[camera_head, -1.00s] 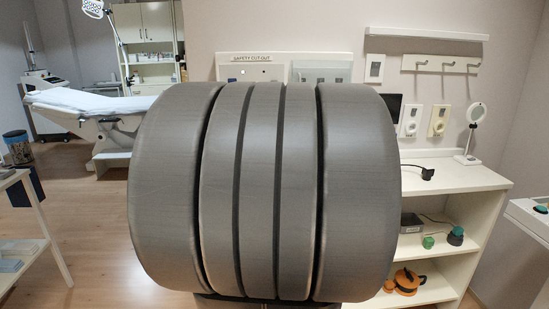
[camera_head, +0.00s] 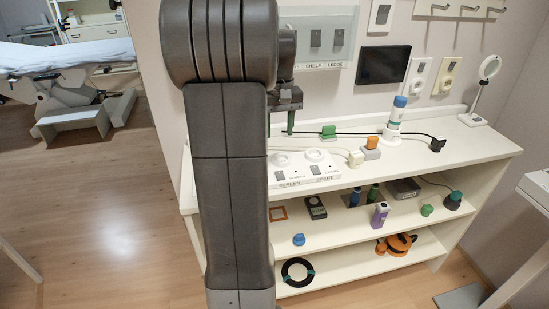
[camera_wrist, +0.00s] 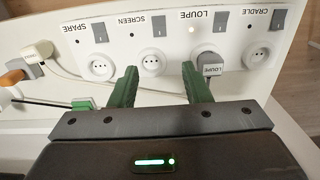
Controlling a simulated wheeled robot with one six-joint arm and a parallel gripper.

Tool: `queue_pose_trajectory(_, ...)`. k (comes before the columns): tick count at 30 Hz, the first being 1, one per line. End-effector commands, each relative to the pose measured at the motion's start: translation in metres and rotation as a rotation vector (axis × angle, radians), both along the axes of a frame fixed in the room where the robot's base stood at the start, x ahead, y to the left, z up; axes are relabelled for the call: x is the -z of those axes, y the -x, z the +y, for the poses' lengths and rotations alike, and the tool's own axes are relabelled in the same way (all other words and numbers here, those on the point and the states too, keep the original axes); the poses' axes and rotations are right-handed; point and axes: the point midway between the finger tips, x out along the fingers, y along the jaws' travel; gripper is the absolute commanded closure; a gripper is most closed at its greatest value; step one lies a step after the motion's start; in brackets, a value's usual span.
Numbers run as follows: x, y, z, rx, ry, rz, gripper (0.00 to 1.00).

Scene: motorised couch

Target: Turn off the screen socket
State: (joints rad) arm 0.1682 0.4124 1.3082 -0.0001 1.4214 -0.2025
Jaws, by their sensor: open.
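In the wrist view the white socket strip (camera_wrist: 235,80) appears upside down, labelled SPARE, SCREEN, LOUPE and CRADLE. The screen socket (camera_wrist: 152,63) has no plug in it. The screen switch (camera_wrist: 159,26) is a grey rocker beyond it; its position is hard to tell. A grey plug marked LOUPE (camera_wrist: 209,65) sits in the loupe socket. My gripper (camera_wrist: 159,68) is open and empty, its green fingers either side of the screen socket in the picture. In the head view a green finger (camera_head: 290,122) shows above the strip (camera_head: 300,182), whose left part is hidden by my arm.
A black cable (camera_head: 345,134), green clip (camera_head: 328,131) and blue-capped bottle (camera_head: 397,112) are behind. Wall switch panel (camera_head: 322,38) and dark screen (camera_head: 384,64) are above.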

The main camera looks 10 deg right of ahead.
Motion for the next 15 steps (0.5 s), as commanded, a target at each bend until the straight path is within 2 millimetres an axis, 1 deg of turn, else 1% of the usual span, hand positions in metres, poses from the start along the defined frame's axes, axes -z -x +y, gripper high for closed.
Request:
queue_pose_trajectory(9, 0.066, 0.001, 0.0, 0.0, -0.001, 0.005, 0.56)
queue_pose_trajectory(15, 0.103, 0.001, 0.0, 0.0, -0.001, 0.004, 0.56)
